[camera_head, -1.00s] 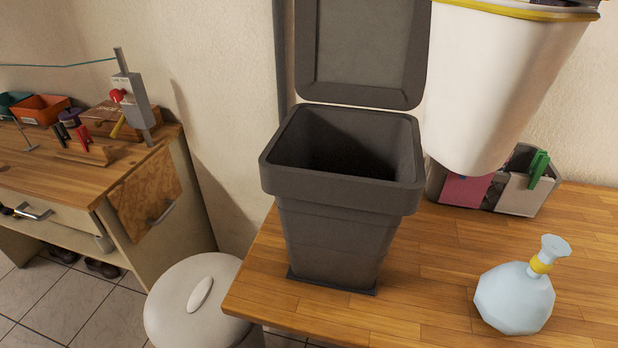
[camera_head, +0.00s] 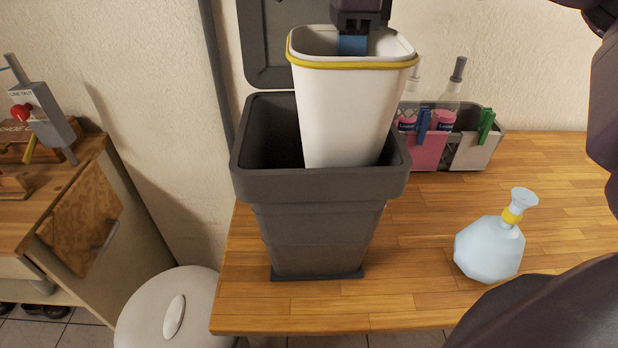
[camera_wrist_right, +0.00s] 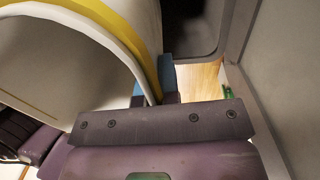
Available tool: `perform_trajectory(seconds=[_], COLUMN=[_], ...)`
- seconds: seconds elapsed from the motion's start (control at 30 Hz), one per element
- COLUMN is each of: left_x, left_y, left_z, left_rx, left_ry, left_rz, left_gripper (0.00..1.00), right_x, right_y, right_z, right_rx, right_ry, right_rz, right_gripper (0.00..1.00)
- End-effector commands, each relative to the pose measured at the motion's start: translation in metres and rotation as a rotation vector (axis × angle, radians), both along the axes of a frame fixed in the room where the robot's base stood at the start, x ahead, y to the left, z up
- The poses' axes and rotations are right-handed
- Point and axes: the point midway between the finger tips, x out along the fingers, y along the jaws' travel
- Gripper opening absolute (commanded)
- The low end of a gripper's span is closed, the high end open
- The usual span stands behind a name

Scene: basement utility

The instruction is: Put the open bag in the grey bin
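The open bag (camera_head: 350,115) is a white, upright, bin-shaped bag with a yellow band around its open top. It is over the grey bin (camera_head: 320,186), and its lower end reaches down to the mouth, toward the right side. The front rim of the bin meets its bottom edge, so I cannot tell how deep it sits. My right gripper (camera_head: 353,43) is shut on the bag's far rim, its blue fingertips partly inside the opening. The right wrist view shows the blue fingers (camera_wrist_right: 153,88) pinching the yellow-banded rim (camera_wrist_right: 130,30). My left gripper is out of view.
The bin's raised lid (camera_head: 262,50) stands behind the bag. A caddy (camera_head: 476,152) with bottles and clips is behind right. A white lidded pail (camera_head: 170,312) is below left.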

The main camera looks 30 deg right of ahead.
Motion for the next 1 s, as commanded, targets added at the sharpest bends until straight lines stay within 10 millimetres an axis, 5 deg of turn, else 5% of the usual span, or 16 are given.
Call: perform_trajectory(seconds=[0.27, 0.7, 1.0], left_x=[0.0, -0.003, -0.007], left_y=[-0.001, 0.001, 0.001], left_z=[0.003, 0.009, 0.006], left_rx=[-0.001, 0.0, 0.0], left_ry=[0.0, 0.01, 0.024], left_rz=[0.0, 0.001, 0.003], left_gripper=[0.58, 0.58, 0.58], right_x=[-0.002, -0.001, -0.001], right_y=[0.0, 0.001, 0.001], right_z=[-0.039, -0.134, -0.165], right_rx=[-0.001, 0.0, 0.001], right_ry=[0.005, 0.004, 0.0], right_rz=[0.002, 0.001, 0.0], right_gripper=[0.0, 0.0, 0.0])
